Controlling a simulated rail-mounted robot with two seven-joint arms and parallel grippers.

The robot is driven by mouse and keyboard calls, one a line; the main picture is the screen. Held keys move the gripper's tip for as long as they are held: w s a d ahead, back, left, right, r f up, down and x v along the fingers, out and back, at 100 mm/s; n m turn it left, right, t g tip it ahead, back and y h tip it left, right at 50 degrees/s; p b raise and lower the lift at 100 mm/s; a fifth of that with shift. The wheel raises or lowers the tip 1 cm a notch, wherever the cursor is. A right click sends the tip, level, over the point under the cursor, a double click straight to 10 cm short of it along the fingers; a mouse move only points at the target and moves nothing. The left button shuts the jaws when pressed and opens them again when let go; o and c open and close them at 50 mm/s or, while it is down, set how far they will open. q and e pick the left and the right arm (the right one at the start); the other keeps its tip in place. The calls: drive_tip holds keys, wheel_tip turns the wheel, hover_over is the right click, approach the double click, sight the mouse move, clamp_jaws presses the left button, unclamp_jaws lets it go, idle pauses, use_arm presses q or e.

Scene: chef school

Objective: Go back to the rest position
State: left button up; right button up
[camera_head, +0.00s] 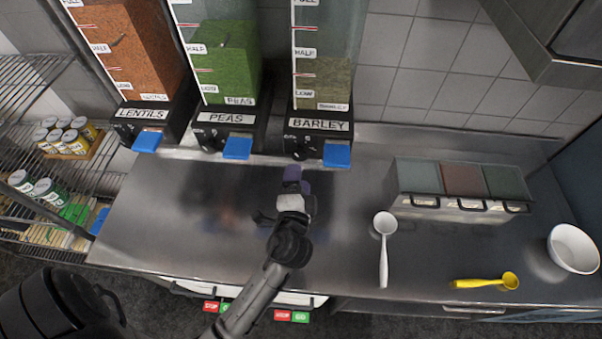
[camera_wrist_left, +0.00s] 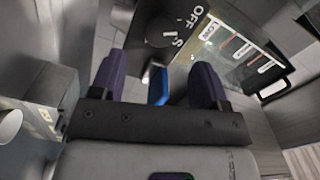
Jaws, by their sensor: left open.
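My left gripper (camera_head: 292,180) is over the steel counter (camera_head: 170,230), just in front of and below the barley dispenser (camera_head: 318,125). In the left wrist view its two purple fingers (camera_wrist_left: 160,75) stand apart with a gap between them, and I see nothing held. Behind that gap show a dark dispenser dial (camera_wrist_left: 160,30) and a blue tab (camera_wrist_left: 157,86); I cannot tell whether the fingers touch the tab. My left forearm (camera_head: 250,300) reaches up from the bottom edge. My right gripper is not in view.
Peas (camera_head: 225,120) and lentils (camera_head: 145,115) dispensers stand left of barley. A white ladle (camera_head: 384,250), yellow scoop (camera_head: 485,283), white bowl (camera_head: 573,249) and lidded bin rack (camera_head: 455,205) are on the right. A wire shelf (camera_head: 35,75) holds cans at left. The counter's left half is clear.

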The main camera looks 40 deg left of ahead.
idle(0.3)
use_arm(q)
drive_tip(key=s+d+f+n+g+h, duration=0.4)
drive_tip(key=s+f+n+g+h, duration=0.2)
drive_tip(key=f+n+g+h, duration=0.15)
drive_tip(key=s+d+f+m+g+h, duration=0.15)
drive_tip(key=s+f, duration=0.25)
drive_tip(key=s, duration=0.5)
drive_tip(key=s+f+g+h, duration=0.2)
drive_tip(key=s+f, duration=0.1)
drive_tip(key=s, duration=0.6)
wheel_tip(320, 180, up, 20)
drive_tip(key=p, duration=1.9)
drive_tip(key=shift+w+f, duration=0.2)
drive_tip(key=shift+w, duration=0.2)
drive_tip(key=shift+a, duration=0.1)
